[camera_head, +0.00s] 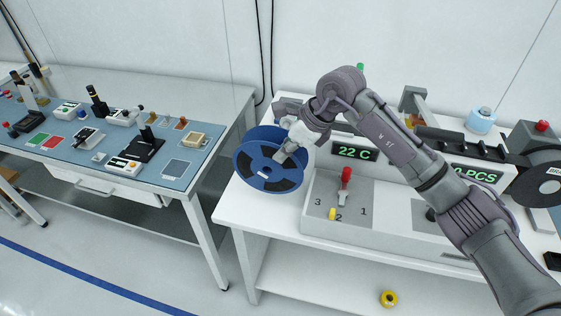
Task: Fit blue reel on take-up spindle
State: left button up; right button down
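The blue reel (242,160), a disc with dark openings around its hub, stands on edge at the left end of the white bench, its face turned toward me. My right gripper (283,156) is at the reel's face near the hub, and its fingers appear closed on the reel's middle part. The fingertips are small and partly merge with the hub. The take-up spindle cannot be made out; the reel and gripper cover that area. My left gripper is not in view.
The white handler (390,212) carries a "22 C" display (354,152), a red-topped lever (345,178) and numbered positions. A black reel (545,185) is at the right. A blue-topped bench (60,165) with small devices stands left, across a gap. A yellow roll (388,298) lies below.

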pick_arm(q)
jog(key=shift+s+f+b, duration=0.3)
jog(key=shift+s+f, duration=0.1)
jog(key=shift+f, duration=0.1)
pick_arm(e)
jog(key=w, duration=0.2)
jog(key=shift+w+d, duration=0.3)
jog(key=shift+d, duration=0.1)
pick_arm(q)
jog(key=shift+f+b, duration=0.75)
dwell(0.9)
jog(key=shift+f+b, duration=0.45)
pick_arm(e)
jog(key=shift+w+d, duration=0.25)
jog(key=shift+w, duration=0.55)
jog(key=shift+w+d, duration=0.25)
jog(key=shift+w, duration=0.55)
jog(key=shift+w+d, duration=0.25)
jog(key=shift+w, duration=0.55)
jog(key=shift+w+d, duration=0.25)
jog(key=shift+w, duration=0.55)
jog(key=shift+w+d, duration=0.25)
jog(key=shift+w, duration=0.5)
jog(key=shift+w+d, duration=0.25)
jog(key=shift+w, duration=0.55)
jog(key=c, duration=1.2)
grip_release()
jog(key=shift+c, duration=0.2)
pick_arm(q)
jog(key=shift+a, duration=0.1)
